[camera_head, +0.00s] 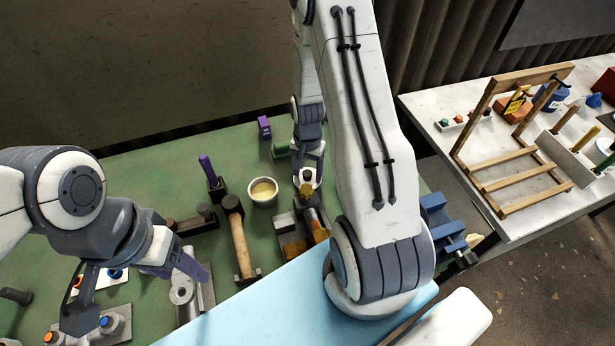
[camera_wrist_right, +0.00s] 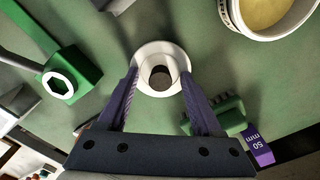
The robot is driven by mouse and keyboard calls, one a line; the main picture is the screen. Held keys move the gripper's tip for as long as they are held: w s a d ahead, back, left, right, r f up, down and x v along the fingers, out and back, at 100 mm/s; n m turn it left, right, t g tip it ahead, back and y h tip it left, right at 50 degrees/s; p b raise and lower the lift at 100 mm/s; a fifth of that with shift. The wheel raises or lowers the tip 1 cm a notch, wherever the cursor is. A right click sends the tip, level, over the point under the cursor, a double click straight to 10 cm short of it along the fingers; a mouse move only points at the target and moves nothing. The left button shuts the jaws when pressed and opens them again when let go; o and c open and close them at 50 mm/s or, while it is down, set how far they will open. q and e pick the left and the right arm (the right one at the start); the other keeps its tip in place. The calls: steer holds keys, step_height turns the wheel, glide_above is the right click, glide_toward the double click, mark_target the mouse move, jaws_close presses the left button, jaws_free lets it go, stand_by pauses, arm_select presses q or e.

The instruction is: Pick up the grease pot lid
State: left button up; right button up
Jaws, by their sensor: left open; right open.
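A white round piece with a dark centre, which looks like the grease pot lid (camera_wrist_right: 147,83), lies on the green surface in the right wrist view. My right gripper (camera_wrist_right: 159,78) is open, with one finger at each side of it; I cannot tell whether they touch it. The pot's rim (camera_wrist_right: 232,18) shows at the wrist view's upper right. My left gripper (camera_head: 138,295) is open and empty at the lower left.
A green block (camera_wrist_right: 72,75) is left of the lid, and a green toothed piece (camera_wrist_right: 228,118) with a purple 50 mm block (camera_wrist_right: 258,147) is right of it. A wooden-handled tool (camera_head: 240,245) and metal fixtures stand near the pot. A white table (camera_head: 430,110) with a wooden frame is at right.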

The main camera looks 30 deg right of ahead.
jaws_close()
steer(key=shift+r, duration=0.1)
